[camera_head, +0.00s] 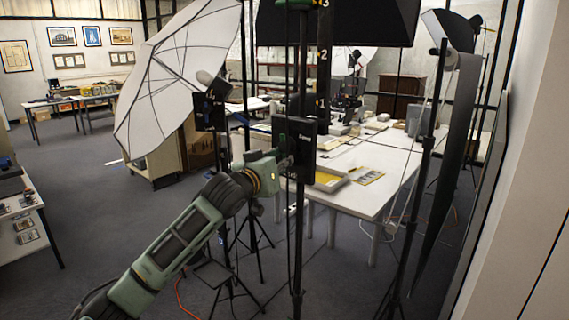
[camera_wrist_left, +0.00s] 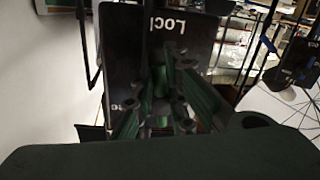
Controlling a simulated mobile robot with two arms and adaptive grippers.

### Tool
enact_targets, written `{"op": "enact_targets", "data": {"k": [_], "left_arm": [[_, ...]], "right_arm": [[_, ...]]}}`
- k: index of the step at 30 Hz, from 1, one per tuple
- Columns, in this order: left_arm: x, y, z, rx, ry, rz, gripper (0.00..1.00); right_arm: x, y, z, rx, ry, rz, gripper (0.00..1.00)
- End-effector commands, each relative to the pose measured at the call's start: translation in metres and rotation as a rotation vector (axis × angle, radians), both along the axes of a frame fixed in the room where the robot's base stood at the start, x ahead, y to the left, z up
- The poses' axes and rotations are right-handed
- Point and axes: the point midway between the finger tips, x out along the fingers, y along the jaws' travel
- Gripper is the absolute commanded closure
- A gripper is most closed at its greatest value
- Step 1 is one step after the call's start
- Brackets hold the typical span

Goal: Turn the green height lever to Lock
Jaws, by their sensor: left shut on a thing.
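A black plate (camera_head: 309,150) with white lettering is mounted on a tall black stand pole (camera_head: 300,230). The green height lever (camera_head: 282,139) is at the plate's left side, mostly covered by my left gripper (camera_head: 284,160). In the left wrist view my left gripper (camera_wrist_left: 166,95) has its green fingers closed on the lever in front of the plate. The lever's exact angle is hard to tell. My right gripper is out of view.
A white umbrella (camera_head: 180,75) on a stand is behind to the left. A long white table (camera_head: 365,195) with papers and trays is behind the pole. Another dark stand (camera_head: 424,160) is to the right. Grey floor is open at the left.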

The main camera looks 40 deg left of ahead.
Motion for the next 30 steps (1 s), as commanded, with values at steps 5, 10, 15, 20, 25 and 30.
{"op": "enact_targets", "data": {"k": [5,10,15,20,25,30], "left_arm": [[-0.0001,0.0026,0.0041,0.117,-0.022,-0.004,1.0],[0.0004,0.0049,0.0028,0.191,-0.026,-0.005,1.0],[0.0006,0.0063,0.0017,0.235,-0.027,-0.005,1.0],[0.0007,0.0067,0.0012,0.251,-0.028,-0.005,1.0],[0.0008,0.0066,0.0006,0.253,-0.027,-0.006,1.0],[0.0008,0.0064,0.0,0.253,-0.026,-0.006,1.0]], "right_arm": [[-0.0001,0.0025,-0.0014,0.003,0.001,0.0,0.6],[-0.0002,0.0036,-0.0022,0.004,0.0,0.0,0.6],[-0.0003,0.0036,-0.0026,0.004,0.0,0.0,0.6],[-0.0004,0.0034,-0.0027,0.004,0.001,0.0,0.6],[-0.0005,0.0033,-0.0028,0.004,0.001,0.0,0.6],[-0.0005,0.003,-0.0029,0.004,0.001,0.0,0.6]]}}
